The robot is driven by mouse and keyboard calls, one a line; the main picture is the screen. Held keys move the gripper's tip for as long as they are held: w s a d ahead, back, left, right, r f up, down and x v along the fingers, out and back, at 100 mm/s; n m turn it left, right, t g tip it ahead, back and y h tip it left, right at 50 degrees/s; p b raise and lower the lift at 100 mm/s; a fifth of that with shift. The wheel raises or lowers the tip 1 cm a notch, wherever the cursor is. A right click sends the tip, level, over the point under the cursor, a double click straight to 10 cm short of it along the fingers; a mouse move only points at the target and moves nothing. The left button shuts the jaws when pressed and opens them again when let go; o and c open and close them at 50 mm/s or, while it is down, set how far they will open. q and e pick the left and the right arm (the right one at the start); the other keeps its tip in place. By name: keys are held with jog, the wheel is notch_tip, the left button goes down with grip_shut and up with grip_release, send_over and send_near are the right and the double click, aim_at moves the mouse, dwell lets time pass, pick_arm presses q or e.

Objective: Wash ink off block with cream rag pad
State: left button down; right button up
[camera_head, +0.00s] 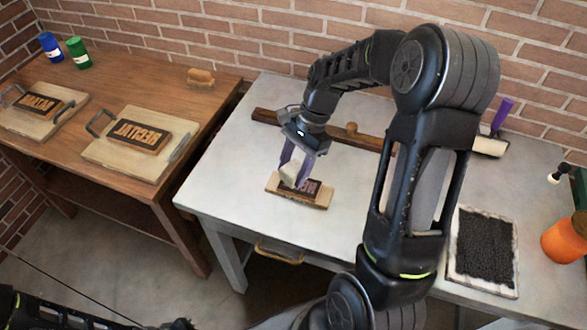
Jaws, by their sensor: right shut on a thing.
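The block (313,187) with dark raised letters lies on a small wooden base (318,202) on the light grey table (235,162). My right gripper (295,163) reaches down from above and is shut on the cream rag pad (289,176). The pad is over the left part of the block and hides some of its letters. I cannot tell whether the pad touches the block face. My left gripper is not in view; only dark parts of my arm show at the bottom left.
A wooden bar (262,116) lies behind the block. The brown table (75,97) holds two boards with lettered blocks, a wooden brush and blue and green jars.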

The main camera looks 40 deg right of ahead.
aim_at(288, 172)
notch_tip(288, 172, up, 4)
jog(key=p, duration=0.3)
jog(key=shift+r, duration=0.2)
jog(key=shift+r+p, duration=0.65)
jog(key=shift+r, duration=0.8)
